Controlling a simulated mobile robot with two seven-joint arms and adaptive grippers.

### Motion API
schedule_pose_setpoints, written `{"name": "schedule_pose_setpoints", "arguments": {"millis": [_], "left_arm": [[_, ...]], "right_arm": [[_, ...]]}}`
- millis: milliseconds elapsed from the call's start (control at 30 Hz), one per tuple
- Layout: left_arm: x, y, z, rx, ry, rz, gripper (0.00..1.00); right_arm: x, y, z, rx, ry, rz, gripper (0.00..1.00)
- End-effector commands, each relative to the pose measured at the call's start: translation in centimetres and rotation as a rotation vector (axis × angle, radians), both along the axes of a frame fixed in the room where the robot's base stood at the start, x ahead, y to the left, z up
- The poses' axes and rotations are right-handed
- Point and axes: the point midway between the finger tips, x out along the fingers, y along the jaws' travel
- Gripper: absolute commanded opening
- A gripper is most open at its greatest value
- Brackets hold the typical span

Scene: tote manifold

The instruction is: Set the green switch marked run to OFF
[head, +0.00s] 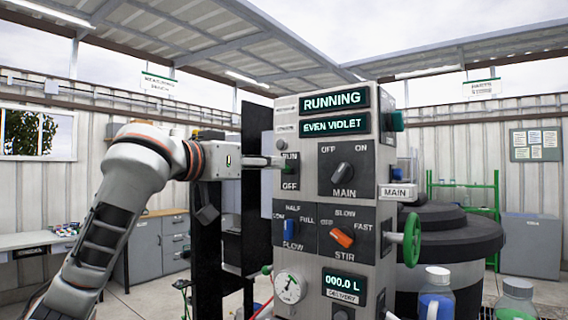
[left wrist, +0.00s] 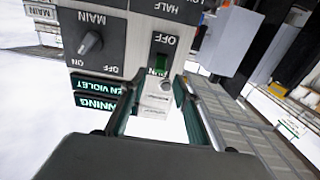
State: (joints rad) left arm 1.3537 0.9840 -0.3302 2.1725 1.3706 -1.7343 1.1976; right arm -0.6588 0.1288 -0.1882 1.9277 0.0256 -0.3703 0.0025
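The green switch (left wrist: 161,66) sits on a black plate on the control panel (head: 325,95). In the left wrist view the panel appears upside down, and the green part lies at the RUN end of the plate, away from the OFF label. In the head view the switch plate (head: 290,180) is partly covered by my gripper. My left gripper (head: 268,162) points at the RUN end from the left. In the left wrist view my left gripper (left wrist: 157,85) has its two fingers apart, one on each side of the switch, with nothing seen held. Contact cannot be told. My right gripper is not in view.
The RUNNING display (head: 333,98) is lit. Beside the switch is the MAIN knob (head: 343,173); below are the blue FLOW knob (head: 289,229) and the orange STIR knob (head: 342,237). A green handwheel (head: 411,239) and a black drum (head: 455,240) stand to the right.

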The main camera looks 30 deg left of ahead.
Motion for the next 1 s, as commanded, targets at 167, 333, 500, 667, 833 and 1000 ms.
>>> {"name": "schedule_pose_setpoints", "arguments": {"millis": [167,333,500,667,833,1000], "left_arm": [[3.0,-0.4,-0.1,-0.003,0.004,-0.003,0.31],[4.8,-0.4,0.0,-0.002,0.002,-0.002,0.31],[5.6,-0.4,-0.1,-0.001,0.001,-0.001,0.31],[5.6,-0.4,-0.1,0.0,0.001,0.0,0.31],[5.6,-0.4,-0.1,0.0,0.001,0.0,0.02],[5.5,-0.4,-0.1,0.0,0.0,0.0,0.0]], "right_arm": [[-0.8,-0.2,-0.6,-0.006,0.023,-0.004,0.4],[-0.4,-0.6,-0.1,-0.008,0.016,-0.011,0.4],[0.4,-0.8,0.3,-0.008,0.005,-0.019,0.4],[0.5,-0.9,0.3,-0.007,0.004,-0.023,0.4],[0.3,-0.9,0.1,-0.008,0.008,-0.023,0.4],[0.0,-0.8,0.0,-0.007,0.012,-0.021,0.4]]}}
